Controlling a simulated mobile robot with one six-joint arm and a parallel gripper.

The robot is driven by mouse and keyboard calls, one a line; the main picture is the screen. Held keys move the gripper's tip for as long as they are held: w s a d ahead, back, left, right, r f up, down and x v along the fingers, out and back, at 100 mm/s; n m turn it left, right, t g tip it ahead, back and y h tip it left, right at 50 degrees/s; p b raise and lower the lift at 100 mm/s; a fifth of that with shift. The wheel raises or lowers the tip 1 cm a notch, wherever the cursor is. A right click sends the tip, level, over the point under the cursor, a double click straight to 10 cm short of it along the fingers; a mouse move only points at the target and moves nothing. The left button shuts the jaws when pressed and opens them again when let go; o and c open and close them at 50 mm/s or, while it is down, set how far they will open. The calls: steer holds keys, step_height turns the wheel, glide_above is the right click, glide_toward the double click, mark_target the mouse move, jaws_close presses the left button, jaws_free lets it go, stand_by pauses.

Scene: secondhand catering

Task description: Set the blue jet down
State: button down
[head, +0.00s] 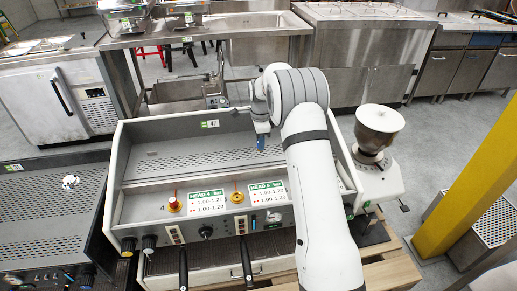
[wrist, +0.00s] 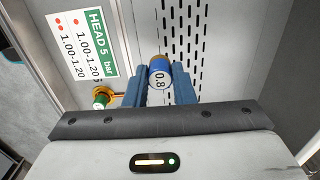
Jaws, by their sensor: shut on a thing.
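The blue jet (wrist: 159,73) is a small cylinder with a blue band, a brownish end and a white face marked 0.8. It sits between the two blue fingers of my gripper (wrist: 158,84), which is shut on it. In the head view my gripper (head: 261,142) hangs above the perforated tray top of the coffee machine (head: 190,158), apart from it. The jet itself is too small to make out there.
A brass fitting with a green-and-white piece (wrist: 103,98) stands beside the HEAD 5 sign (wrist: 82,43). Another fitting with a red top (head: 174,203) stands by the HEAD 4 sign (head: 207,201). A grinder (head: 378,125) is at the right. The perforated top has free room.

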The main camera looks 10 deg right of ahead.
steer(key=shift+f, duration=1.9)
steer(key=c, duration=1.7)
jaws_free()
steer(key=shift+f, duration=0.25)
steer(key=o, duration=0.5)
steer(key=shift+r, duration=0.1)
